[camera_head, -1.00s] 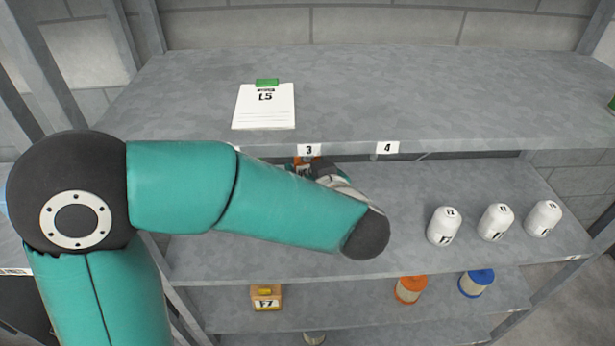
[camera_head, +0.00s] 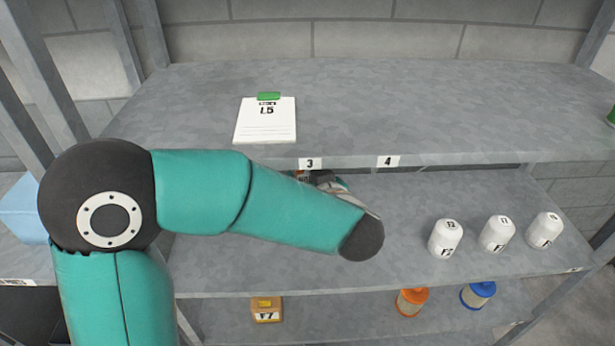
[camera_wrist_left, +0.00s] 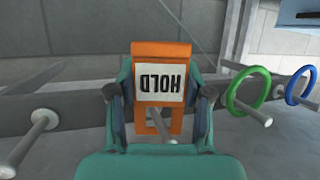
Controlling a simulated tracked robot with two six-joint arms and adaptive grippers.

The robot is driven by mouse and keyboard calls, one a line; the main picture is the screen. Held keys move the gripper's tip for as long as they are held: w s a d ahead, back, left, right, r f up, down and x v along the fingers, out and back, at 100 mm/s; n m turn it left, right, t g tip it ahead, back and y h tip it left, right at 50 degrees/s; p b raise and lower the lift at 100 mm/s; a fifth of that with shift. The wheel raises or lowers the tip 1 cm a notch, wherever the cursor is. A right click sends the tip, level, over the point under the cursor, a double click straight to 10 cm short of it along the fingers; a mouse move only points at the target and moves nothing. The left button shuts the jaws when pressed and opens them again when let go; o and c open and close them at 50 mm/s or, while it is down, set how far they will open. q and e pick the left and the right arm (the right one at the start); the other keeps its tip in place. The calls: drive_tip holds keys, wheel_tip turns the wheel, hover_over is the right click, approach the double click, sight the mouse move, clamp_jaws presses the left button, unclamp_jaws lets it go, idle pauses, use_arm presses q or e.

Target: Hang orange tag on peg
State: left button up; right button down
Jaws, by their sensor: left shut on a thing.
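The orange tag (camera_wrist_left: 162,49), with a white label reading HOLD upside down, is between the fingers of my left gripper (camera_wrist_left: 159,104) in the left wrist view. The gripper is shut on it. A grey peg (camera_wrist_left: 160,129) shows at the tag's lower opening; I cannot tell whether it passes through. In the head view my left gripper (camera_head: 325,178) is mostly hidden behind my forearm, below the upper shelf's edge near label 3 (camera_head: 310,163). My right gripper is not in view.
In the left wrist view, a bare peg (camera_wrist_left: 36,133) is at left; a green ring (camera_wrist_left: 248,89) and a blue ring (camera_wrist_left: 300,86) hang at right. White canisters (camera_head: 445,238) stand on the middle shelf. A clipboard (camera_head: 265,122) lies on the upper shelf.

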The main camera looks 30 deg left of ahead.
use_arm(q)
drive_tip(key=o, duration=1)
drive_tip(key=shift+c, duration=0.2)
